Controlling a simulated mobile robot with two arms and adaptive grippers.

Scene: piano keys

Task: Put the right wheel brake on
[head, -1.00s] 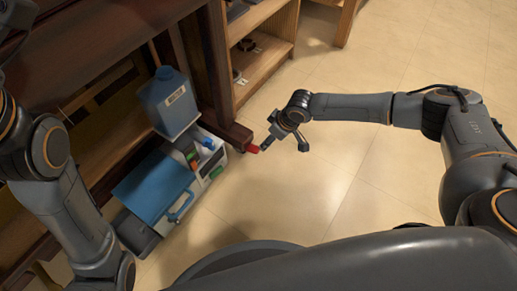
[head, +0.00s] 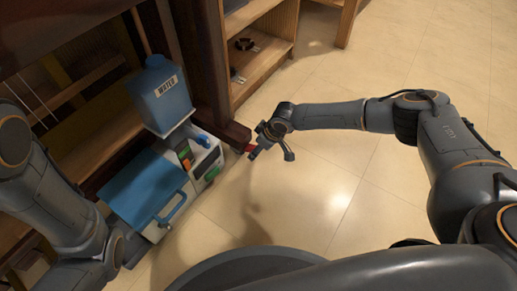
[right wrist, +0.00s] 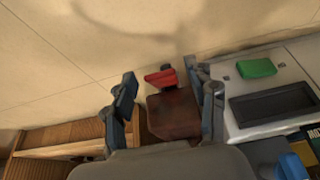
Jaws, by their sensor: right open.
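The red wheel brake (head: 250,149) sticks out at the foot of a dark wooden piano leg (head: 236,133). It also shows in the right wrist view as a small red lever (right wrist: 160,77) in front of the brown block of the leg (right wrist: 173,112). My right gripper (head: 268,153) is at the brake and partly covers it in the head view. In the right wrist view my right gripper (right wrist: 160,79) is open, with one finger on each side of the brake and leg end. I cannot tell whether a finger touches. My left gripper is out of view; only its arm shows.
A cart with a blue lid (head: 143,185), a blue water container (head: 160,95) and a green block (head: 212,174) stands close left of the leg. A wooden shelf (head: 262,75) is behind. The tiled floor (head: 400,60) to the right is clear.

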